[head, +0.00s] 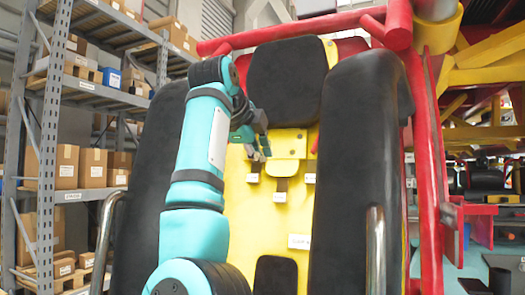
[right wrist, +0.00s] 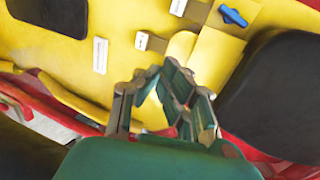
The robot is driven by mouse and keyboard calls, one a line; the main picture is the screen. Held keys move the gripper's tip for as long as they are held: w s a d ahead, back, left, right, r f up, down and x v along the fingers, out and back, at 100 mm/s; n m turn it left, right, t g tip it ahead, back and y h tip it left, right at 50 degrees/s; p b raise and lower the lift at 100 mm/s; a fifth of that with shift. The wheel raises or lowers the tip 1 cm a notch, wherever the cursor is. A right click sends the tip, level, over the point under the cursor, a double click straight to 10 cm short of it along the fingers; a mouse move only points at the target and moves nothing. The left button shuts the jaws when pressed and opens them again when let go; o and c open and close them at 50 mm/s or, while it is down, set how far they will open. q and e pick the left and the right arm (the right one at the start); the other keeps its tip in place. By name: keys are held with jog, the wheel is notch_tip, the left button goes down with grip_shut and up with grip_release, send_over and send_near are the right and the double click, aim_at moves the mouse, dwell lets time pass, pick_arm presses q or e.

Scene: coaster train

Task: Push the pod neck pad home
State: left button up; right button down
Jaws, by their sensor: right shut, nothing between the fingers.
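A black rounded pad (head: 285,82) is on the upper part of the pod's yellow seat back (head: 245,205); a smaller black pad (head: 275,275) is low on it. No label that I can read tells which is the neck pad. A yellow block (head: 290,146) sits just below the upper pad. My right gripper (head: 262,152) is shut and empty, left of this block and below the upper pad; contact cannot be told. In the right wrist view the gripper (right wrist: 168,78) points at the yellow panel, with a black pad (right wrist: 280,85) to its right. My left gripper is out of view.
Tall black side bolsters (head: 355,170) flank the seat, with red tubes (head: 400,25) around it and a metal rail (head: 376,250) at front right. Small white labels (head: 299,241) are on the panel. A blue knob (right wrist: 232,16) shows in the wrist view. Shelves with boxes (head: 92,165) stand left.

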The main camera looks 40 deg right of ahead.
jog(key=p+x, duration=0.1)
jog(key=x, duration=0.2)
jog(key=p+x, duration=0.2)
jog(key=x, duration=0.2)
jog(key=r+p+x, duration=0.1)
jog(key=x, duration=0.2)
jog(key=shift+w+d+f+p, duration=0.1)
jog(key=shift+w+d+p, duration=0.2)
jog(key=shift+d, duration=0.3)
jog(key=shift+w+d+f, duration=0.1)
jog(key=shift+d+f, duration=0.05)
